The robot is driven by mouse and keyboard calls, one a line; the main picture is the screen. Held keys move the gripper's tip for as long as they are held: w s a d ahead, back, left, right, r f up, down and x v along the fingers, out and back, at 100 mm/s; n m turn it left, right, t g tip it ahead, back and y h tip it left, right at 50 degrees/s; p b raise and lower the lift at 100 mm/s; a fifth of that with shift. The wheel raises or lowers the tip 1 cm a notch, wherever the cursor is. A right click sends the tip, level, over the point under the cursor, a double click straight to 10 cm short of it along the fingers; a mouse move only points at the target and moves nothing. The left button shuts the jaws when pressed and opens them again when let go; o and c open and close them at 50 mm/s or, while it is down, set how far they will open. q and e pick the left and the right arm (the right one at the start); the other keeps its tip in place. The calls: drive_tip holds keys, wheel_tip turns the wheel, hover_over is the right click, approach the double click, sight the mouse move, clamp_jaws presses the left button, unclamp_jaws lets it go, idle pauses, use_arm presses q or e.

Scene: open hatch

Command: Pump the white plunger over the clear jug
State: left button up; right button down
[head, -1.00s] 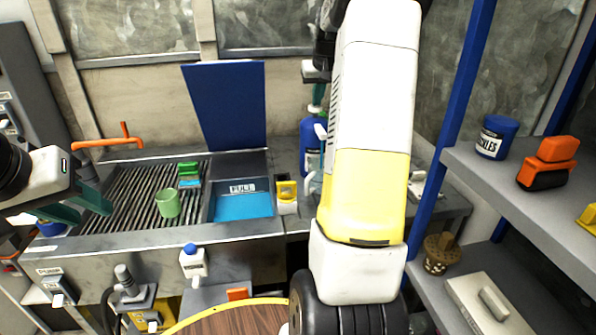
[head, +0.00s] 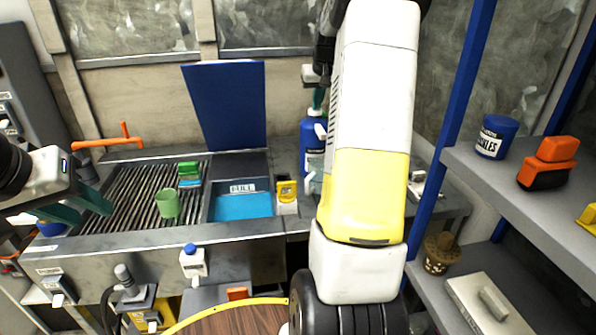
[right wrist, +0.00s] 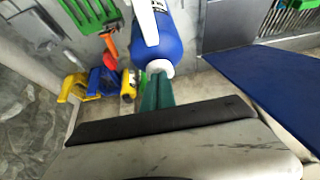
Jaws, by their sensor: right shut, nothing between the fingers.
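A blue bottle (head: 310,135) stands at the back of the counter, partly hidden by my right arm. A white spout (head: 320,131) shows near its upper part. A clear jug (head: 316,184) stands below the spout, mostly covered by my arm. My right gripper (head: 317,104) is shut and empty, its green fingers pointing down at the bottle's top. In the right wrist view the fingertips (right wrist: 158,78) are at the white plunger (right wrist: 160,68) on the blue bottle (right wrist: 172,40); I cannot tell whether they touch. My left gripper (head: 92,212) is open and empty over the counter's left end.
A green mug (head: 168,204) stands on the slatted rack (head: 128,196). A blue basin (head: 243,206) lies under a raised blue lid (head: 226,105). A yellow item (head: 286,190) stands left of the jug. A blue-posted shelf (head: 560,205) borders the right.

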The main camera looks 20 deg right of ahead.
drive_tip(key=shift+r, duration=2.05)
wheel_tip(320, 180, up, 8)
idle(0.6)
